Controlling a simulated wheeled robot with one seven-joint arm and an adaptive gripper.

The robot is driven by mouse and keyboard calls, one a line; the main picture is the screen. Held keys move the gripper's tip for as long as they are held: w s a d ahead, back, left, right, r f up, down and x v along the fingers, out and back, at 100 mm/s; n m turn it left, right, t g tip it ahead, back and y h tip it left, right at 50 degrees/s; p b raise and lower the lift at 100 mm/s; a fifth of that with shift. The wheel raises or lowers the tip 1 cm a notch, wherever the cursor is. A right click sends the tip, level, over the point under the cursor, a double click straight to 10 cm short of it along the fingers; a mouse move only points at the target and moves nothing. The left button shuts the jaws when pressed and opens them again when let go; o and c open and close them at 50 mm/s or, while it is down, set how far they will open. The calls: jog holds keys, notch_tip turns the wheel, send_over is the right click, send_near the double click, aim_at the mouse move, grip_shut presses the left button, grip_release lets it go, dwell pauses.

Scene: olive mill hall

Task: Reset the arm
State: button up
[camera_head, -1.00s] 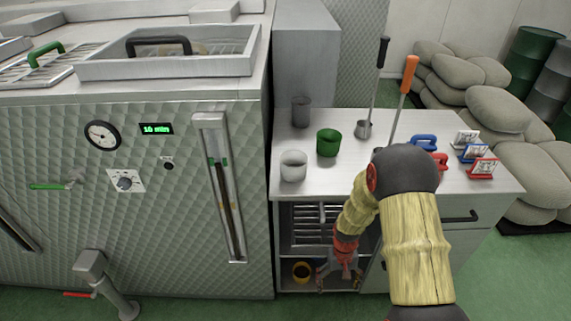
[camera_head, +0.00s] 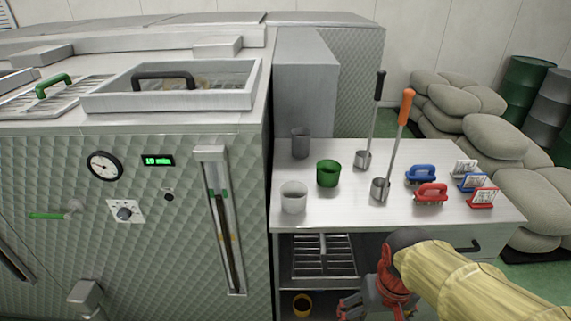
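My gripper (camera_head: 352,307) is low in front of the steel work table, at the bottom of the view. Its fingers point left and look spread apart, with nothing seen between them. The red wrist (camera_head: 393,284) and yellow-sleeved arm come in from the lower right. The arm hides part of the cabinet front. The gripper is below the table top (camera_head: 340,213) and in front of the open shelf, apart from the things on top.
A rack (camera_head: 322,257) and yellow cup (camera_head: 302,305) sit on shelves below. The machine (camera_head: 140,240) fills the left.

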jog(key=s+r+t, duration=0.3)
jog(key=r+t, duration=0.1)
jog(key=r, duration=0.7)
jog(key=shift+s+r+t, duration=0.15)
jog(key=shift+r+t, duration=0.1)
jog(key=shift+t, duration=0.05)
